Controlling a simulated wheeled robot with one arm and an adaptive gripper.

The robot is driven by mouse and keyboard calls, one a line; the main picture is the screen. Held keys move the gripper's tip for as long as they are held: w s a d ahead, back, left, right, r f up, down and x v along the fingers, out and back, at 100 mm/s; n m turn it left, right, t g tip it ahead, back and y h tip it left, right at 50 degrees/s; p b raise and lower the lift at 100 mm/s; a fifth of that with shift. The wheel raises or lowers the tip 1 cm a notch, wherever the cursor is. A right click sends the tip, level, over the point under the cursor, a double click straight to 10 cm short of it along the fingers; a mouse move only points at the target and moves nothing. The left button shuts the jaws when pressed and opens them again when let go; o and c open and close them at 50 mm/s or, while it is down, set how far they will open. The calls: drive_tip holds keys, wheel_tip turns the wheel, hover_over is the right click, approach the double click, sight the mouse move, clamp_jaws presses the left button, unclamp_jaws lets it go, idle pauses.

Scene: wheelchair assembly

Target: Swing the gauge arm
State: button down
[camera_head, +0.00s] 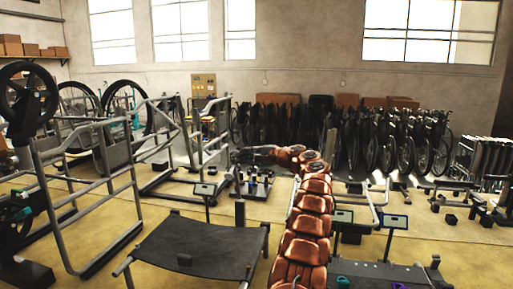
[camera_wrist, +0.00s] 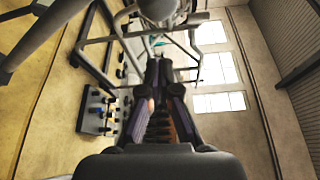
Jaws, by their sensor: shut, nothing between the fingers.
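My gripper (camera_head: 237,156) is shut and empty at the end of my copper-coloured arm, which bends left above the middle of the floor. In the wrist view its two dark fingers (camera_wrist: 160,64) are close together and point toward a frame of bent grey tubes (camera_wrist: 205,45). A rounded grey end (camera_wrist: 159,8) shows just beyond the fingertips at the top edge. I cannot tell whether it touches them. I cannot pick out the gauge arm with certainty in either view. A grey tubular frame (camera_head: 222,130) stands left of my gripper in the head view.
A dark board with small upright parts (camera_head: 258,187) lies below my gripper; it also shows in the wrist view (camera_wrist: 97,110). A black sling seat (camera_head: 195,245) stands at front centre. A large tube frame (camera_head: 85,195) stands left. Many wheelchairs (camera_head: 385,140) line the back.

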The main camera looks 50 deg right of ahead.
drive_tip(key=shift+w+a, duration=0.35)
drive_tip(key=shift+w, duration=0.5)
drive_tip(key=shift+s+a+r+b, duration=0.15)
drive_tip(key=shift+s+a+b, duration=0.25)
drive_tip(key=shift+a+b, duration=0.4)
drive_tip(key=shift+s+a+r+b, duration=0.15)
drive_tip(key=shift+s+a+b, duration=0.2)
drive_tip(key=shift+a+b, duration=0.45)
drive_tip(key=shift+d, duration=0.1)
